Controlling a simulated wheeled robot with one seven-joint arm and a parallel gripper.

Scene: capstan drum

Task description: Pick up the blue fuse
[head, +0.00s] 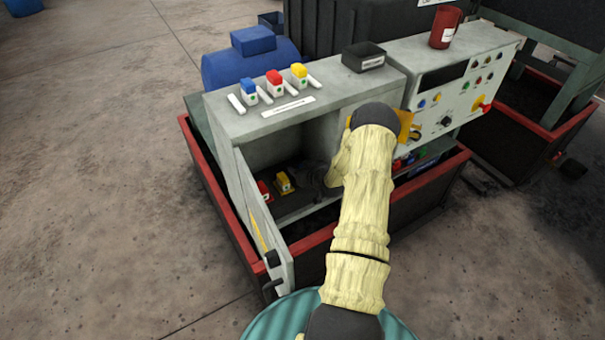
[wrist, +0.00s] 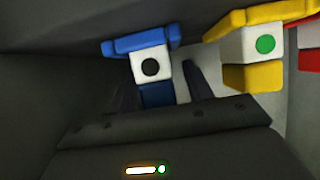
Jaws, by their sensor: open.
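In the wrist view the blue fuse (wrist: 151,67) has blue ends and a white middle with a black dot. My gripper (wrist: 158,76) is open, with one dark finger on each side of the fuse's lower part. I cannot tell whether either finger touches it. Another blue fuse (head: 248,88) stands on top of the grey cabinet (head: 225,118), at the left of a row.
A yellow fuse (wrist: 258,45) with a green dot and a red fuse (wrist: 309,60) are to the right. The open cabinet door (head: 265,220) is left of my arm.

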